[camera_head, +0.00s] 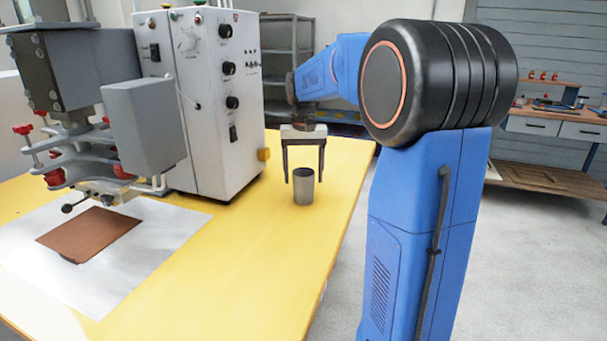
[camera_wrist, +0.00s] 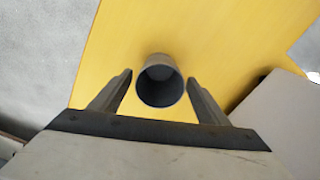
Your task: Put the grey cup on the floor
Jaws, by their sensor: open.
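The grey cup (camera_head: 303,188) stands upright on the yellow table (camera_head: 245,245), near its right edge. My gripper (camera_head: 304,176) is above the table with its fingers pointing down, and the fingertips are close to the cup's rim. In the wrist view the cup (camera_wrist: 160,84) shows its open mouth, and it looks empty. There my gripper (camera_wrist: 160,78) is open, with one finger on each side of the cup and gaps between. The floor (camera_head: 545,255) shows to the right of the table.
A large white control box (camera_head: 215,105) with knobs and a welding machine (camera_head: 95,110) stand left of the cup. A brown sheet (camera_head: 90,234) lies on a pale plate (camera_head: 150,225). A shelf (camera_head: 287,60) and a workbench (camera_head: 555,125) stand behind. The floor at right is clear.

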